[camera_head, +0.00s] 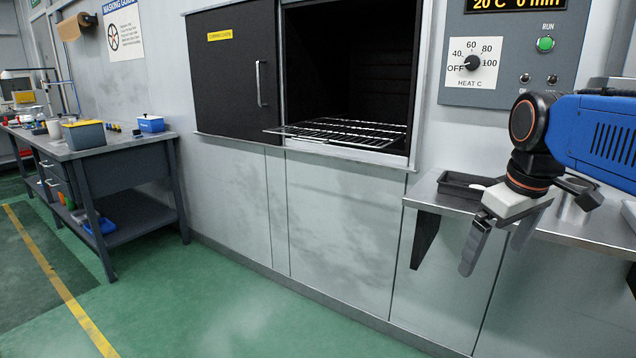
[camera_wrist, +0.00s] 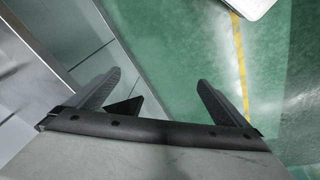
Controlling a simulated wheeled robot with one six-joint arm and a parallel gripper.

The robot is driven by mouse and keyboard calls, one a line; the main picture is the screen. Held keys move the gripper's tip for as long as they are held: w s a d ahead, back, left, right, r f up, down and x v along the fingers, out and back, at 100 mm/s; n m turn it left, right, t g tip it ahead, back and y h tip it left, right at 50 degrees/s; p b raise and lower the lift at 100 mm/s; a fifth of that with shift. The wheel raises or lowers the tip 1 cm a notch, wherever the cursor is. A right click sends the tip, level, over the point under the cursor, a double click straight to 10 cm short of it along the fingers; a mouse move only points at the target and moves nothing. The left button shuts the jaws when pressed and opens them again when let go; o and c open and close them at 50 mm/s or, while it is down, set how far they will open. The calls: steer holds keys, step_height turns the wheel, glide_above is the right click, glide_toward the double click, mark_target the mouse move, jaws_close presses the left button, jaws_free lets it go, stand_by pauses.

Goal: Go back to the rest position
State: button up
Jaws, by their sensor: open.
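My gripper (camera_head: 496,250) hangs at the end of my blue arm at the right of the head view, with its fingers pointing down. It is in front of the steel side shelf (camera_head: 590,225). The fingers are spread apart and nothing shows between them. In the wrist view, my gripper (camera_wrist: 160,92) also shows its two dark fingers wide apart, over green floor (camera_wrist: 185,50), with nothing held.
The oven opening (camera_head: 350,70) is uncovered, with a wire rack (camera_head: 340,132) sticking out. A dark tray (camera_head: 462,186) lies on the shelf by my gripper. A workbench (camera_head: 110,150) with boxes stands at left. The floor between is clear.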

steer(key=s+a+f+m+t, duration=0.1)
steer(key=s+a+f+m, duration=0.1)
steer(key=s+f, duration=0.4)
steer(key=s+a+f+m+t, duration=0.1)
steer(key=s+a+f+m, duration=0.1)
steer(key=s+f, duration=0.4)
step_height(320, 180, down, 4)
steer(key=shift+f, duration=0.2)
steer(key=shift+s, duration=0.1)
steer(key=shift+c, duration=0.6)
